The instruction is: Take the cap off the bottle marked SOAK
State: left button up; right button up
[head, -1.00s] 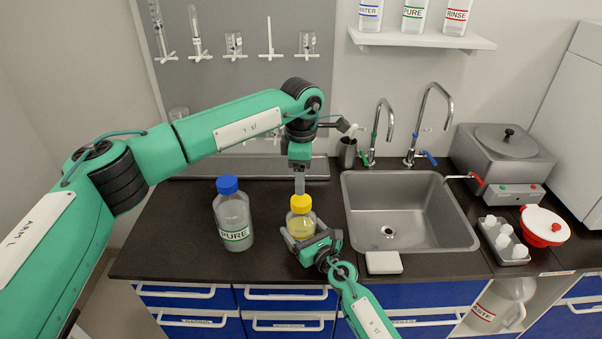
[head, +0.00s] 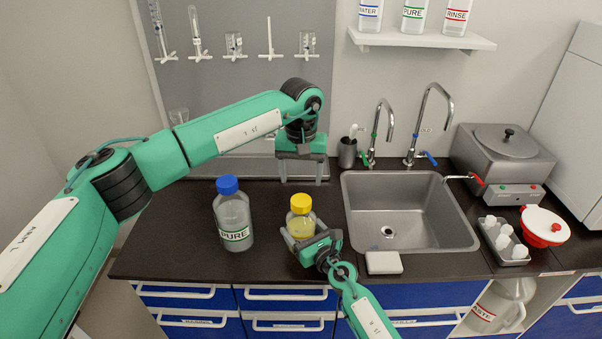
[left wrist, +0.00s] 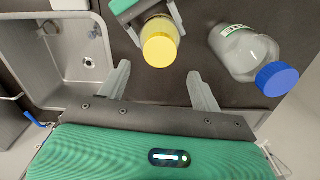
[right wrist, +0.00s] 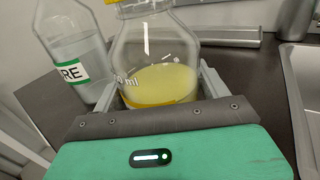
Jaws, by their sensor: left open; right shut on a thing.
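A clear bottle (head: 300,226) with yellow liquid and a yellow cap (head: 301,204) stands upright on the dark counter, the cap seated on its neck. No SOAK marking is readable on it. My right gripper (head: 303,241) is shut around its body; the right wrist view shows the bottle (right wrist: 155,70) between the fingers. My left gripper (head: 301,181) is open and empty, pointing down, just beyond the cap in the head view. In the left wrist view the yellow cap (left wrist: 160,48) shows past the fingertips, roughly centred between them and not touched.
A PURE bottle (head: 233,217) with a blue cap stands close to the left. A steel sink (head: 408,214) lies to the right, with taps behind it. A white block (head: 383,262) lies at the sink's front edge.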

aim_at(301, 199)
pick_arm(q)
jog(key=m, duration=0.3)
jog(key=shift+f, duration=4)
jog(key=c, duration=1)
